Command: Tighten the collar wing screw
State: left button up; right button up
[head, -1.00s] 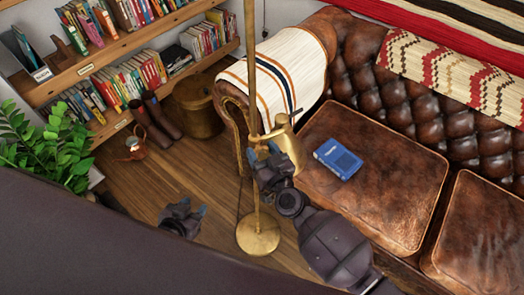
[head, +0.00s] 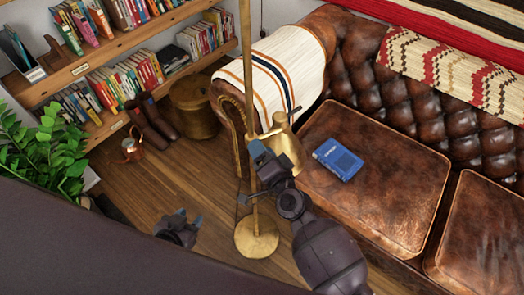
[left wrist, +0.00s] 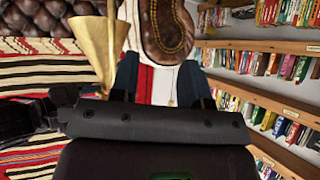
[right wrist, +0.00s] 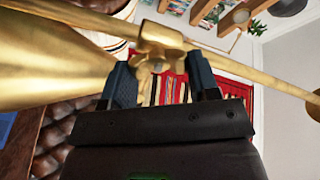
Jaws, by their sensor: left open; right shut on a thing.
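A brass floor lamp stands upright on a round base (head: 257,238). Its pole (head: 247,60) carries a collar, a curved arm and a bell-shaped shade (head: 284,148). My right gripper (head: 257,148) is at the collar, beside the pole and left of the shade. In the right wrist view, the collar (right wrist: 160,35) lies just beyond the fingertips, and the small brass wing screw (right wrist: 157,62) sits between the fingers, which are shut on it. My left gripper (head: 187,219) is open and empty, low over the floor to the left of the lamp base.
A brown leather sofa (head: 370,200) with a blue book (head: 338,159) stands right of the lamp. A brass pot (head: 195,108), boots (head: 150,120) and a copper jug (head: 131,149) are on the floor by the bookshelves (head: 110,58). A plant (head: 45,155) is at left. Wooden floor between is clear.

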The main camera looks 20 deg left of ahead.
jog(key=m, duration=0.2)
jog(key=m+b, duration=0.1)
jog(key=m, duration=0.3)
jog(key=shift+f, duration=0.3)
dwell(0.4)
jog(key=o, duration=0.9)
jog(key=shift+d, duration=0.1)
jog(key=v, duration=1)
jog(key=shift+s+d+r, duration=0.1)
jog(key=shift+s+d, duration=0.1)
jog(key=shift+s, duration=0.1)
